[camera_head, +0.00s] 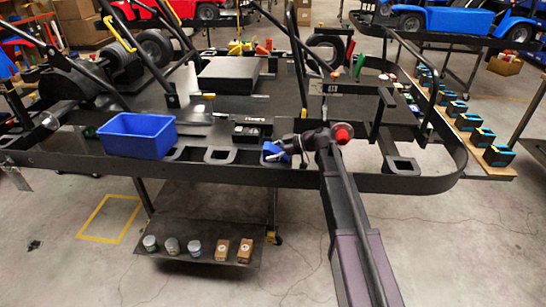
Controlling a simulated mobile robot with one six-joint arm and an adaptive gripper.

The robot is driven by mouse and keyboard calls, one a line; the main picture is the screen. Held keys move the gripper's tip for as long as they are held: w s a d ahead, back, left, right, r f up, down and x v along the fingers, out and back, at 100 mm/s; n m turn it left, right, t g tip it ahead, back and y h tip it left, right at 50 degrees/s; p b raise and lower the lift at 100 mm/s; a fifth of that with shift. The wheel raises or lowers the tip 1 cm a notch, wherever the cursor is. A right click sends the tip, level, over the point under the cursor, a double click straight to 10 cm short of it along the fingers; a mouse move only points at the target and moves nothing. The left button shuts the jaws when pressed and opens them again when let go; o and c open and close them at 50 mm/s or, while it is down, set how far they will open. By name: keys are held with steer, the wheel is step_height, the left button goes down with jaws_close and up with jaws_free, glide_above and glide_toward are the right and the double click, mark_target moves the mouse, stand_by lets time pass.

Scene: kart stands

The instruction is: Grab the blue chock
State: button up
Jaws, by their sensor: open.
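A small blue chock (270,150) rests on the near edge of the black kart frame, right of centre. My gripper (281,151) reaches in from the right, with its fingers open at the right side of the chock. The fingers overlap part of the chock in this view. I cannot tell whether they touch it or stand around it.
A blue bin (137,135) stands left on the frame, and a small black box (252,130) sits just left of the chock. A black flat box (229,74) lies farther back. Upright bars and a raised frame rim surround the area. A lower shelf (205,235) holds cans and small boxes.

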steer(key=shift+a+f, duration=0.2)
steer(key=shift+a, duration=0.15)
stand_by(0.3)
steer(key=shift+r, duration=0.1)
steer(key=c, duration=1.2)
steer(key=shift+o, duration=0.2)
